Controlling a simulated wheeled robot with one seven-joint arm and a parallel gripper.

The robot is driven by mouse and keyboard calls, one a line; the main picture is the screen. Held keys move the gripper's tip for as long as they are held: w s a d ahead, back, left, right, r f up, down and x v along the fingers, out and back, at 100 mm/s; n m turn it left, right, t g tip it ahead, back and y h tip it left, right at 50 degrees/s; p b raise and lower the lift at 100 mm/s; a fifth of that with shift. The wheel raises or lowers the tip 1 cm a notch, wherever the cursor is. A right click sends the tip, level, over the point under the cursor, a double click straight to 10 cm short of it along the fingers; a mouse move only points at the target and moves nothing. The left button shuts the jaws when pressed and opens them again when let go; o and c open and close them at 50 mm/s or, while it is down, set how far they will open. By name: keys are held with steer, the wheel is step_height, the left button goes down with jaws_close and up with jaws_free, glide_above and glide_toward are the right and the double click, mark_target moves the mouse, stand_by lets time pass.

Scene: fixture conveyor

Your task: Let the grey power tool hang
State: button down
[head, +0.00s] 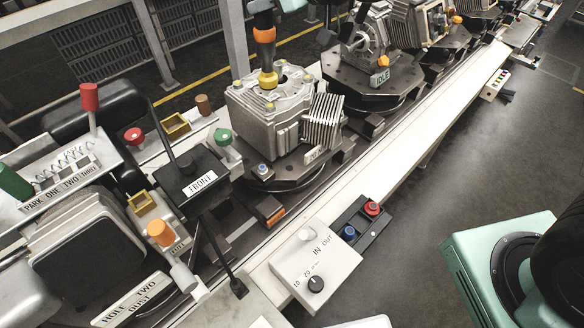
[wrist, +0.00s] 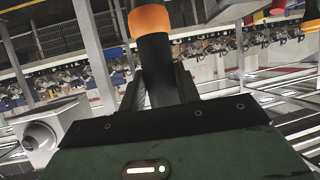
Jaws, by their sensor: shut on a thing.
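In the wrist view my gripper (wrist: 160,88) is shut on the dark grey barrel of the power tool (wrist: 152,62). The barrel sticks out beyond the fingers and has an orange collar (wrist: 150,20) at the upper edge; the rest is cut off. In the head view a tool with an orange band (head: 264,35), a dark shaft and a yellow lower end (head: 268,79) is upright over a grey metal housing (head: 265,112). Its top is cut off. I cannot tell whether its yellow end touches the housing. My gripper's fingers are not clearly seen in the head view.
Housings on dark round fixtures (head: 365,82) line the conveyor. A pale rail (head: 395,140) runs along its near side. A white control box (head: 316,265) and a red button (head: 372,208) are in front. A black FRONT sign (head: 192,172) stands left. Open floor (head: 450,165) lies right.

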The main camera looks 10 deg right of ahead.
stand_by(0.4)
steer(key=s+d+f+b, duration=0.3)
steer(key=s+f+b, duration=1.2)
steer(key=f+b, duration=0.5)
steer(key=shift+s+b, duration=0.2)
steer(key=shift+b, duration=0.25)
stand_by(0.8)
stand_by(0.8)
steer(key=c, duration=1.3)
jaws_free()
steer(key=shift+c, duration=0.2)
steer(key=o, duration=0.6)
steer(key=shift+f, duration=0.1)
